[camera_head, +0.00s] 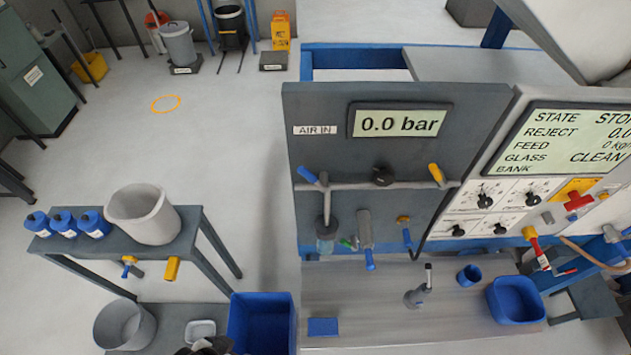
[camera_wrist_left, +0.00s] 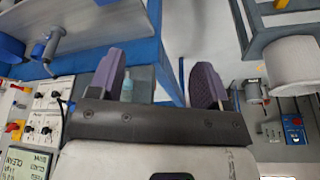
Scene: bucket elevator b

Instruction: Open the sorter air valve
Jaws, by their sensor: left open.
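A grey air panel (camera_head: 340,145) labelled AIR IN shows 0.0 bar on its display (camera_head: 400,124). A horizontal pipe crosses it, with a blue lever (camera_head: 309,175) at left, a black knob (camera_head: 383,176) in the middle and a yellow lever (camera_head: 437,174) at right. Both levers lie tilted. I cannot tell which one is the sorter air valve. Below hang a filter bowl (camera_head: 326,238) and small fittings with blue ends. My left gripper (camera_wrist_left: 157,82) shows in the left wrist view, its two purple fingers wide apart with nothing between them. My right gripper is not in view.
A control panel with a text display (camera_head: 560,140) and knobs stands right of the air panel. The bench (camera_head: 375,290) below holds a blue tub (camera_head: 516,299) and a small blue cup (camera_head: 469,275). At left, a side table carries a white bucket (camera_head: 143,214) and several blue bottles.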

